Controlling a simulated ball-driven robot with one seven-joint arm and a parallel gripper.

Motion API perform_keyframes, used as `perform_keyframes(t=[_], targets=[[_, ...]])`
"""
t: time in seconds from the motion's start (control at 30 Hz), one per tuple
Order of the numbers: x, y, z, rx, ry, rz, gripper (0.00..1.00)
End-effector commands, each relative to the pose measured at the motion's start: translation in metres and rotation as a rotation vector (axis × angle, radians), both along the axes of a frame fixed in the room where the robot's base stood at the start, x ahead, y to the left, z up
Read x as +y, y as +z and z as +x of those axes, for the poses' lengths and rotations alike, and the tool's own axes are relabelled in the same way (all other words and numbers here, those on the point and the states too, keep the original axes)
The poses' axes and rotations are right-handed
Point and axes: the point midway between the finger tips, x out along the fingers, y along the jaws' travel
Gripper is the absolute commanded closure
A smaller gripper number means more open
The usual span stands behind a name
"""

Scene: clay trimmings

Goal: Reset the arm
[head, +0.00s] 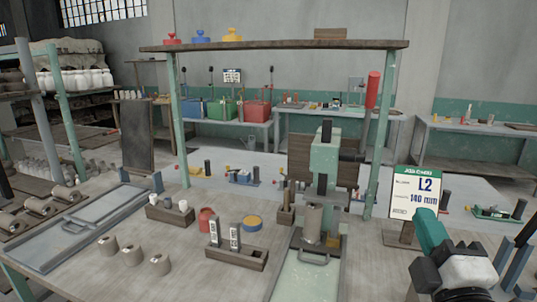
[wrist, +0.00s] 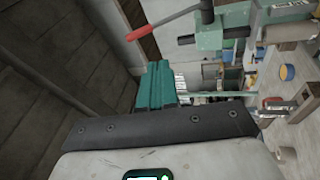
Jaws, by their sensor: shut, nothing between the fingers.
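My gripper (head: 432,230) is at the lower right of the head view, with teal fingers on a dark and white wrist. The fingers are shut with nothing between them and point up and to the left, in front of the sign. In the wrist view my gripper's teal fingers (wrist: 155,85) lie together beyond a dark plate. A green press (head: 325,158) stands mid-bench, left of my gripper and apart from it. A grey clay cylinder (head: 312,224) stands beneath it. A red handle (head: 373,90) is up to its right; a red-handled lever (wrist: 165,20) shows in the wrist view.
A sign reading L2, 140 mm (head: 415,196) stands close behind my gripper. The bench holds a wooden block with two labelled pieces (head: 238,256), small clay pots (head: 133,252) and a red jar (head: 207,220). An overhead shelf (head: 270,45) spans the bench on green posts.

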Motion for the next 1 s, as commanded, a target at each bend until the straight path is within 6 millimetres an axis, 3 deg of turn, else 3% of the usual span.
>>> perform_keyframes(t=[0.17, 0.27, 0.37, 0.5, 0.57, 0.7, 0.83, 1.0], targets=[[-0.013, -0.06, 0.0, 0.174, 0.007, 0.162, 1.0], [-0.022, -0.106, -0.007, 0.305, -0.004, 0.291, 1.0], [-0.032, -0.165, -0.023, 0.469, -0.044, 0.461, 1.0], [-0.043, -0.251, -0.066, 0.711, -0.156, 0.732, 1.0], [-0.046, -0.285, -0.091, 0.807, -0.223, 0.845, 1.0], [-0.048, -0.353, -0.158, 1.013, -0.422, 1.093, 1.0], [-0.044, -0.396, -0.222, 1.155, -0.629, 1.273, 1.0], [-0.038, -0.421, -0.277, 1.256, -0.827, 1.402, 1.0]])
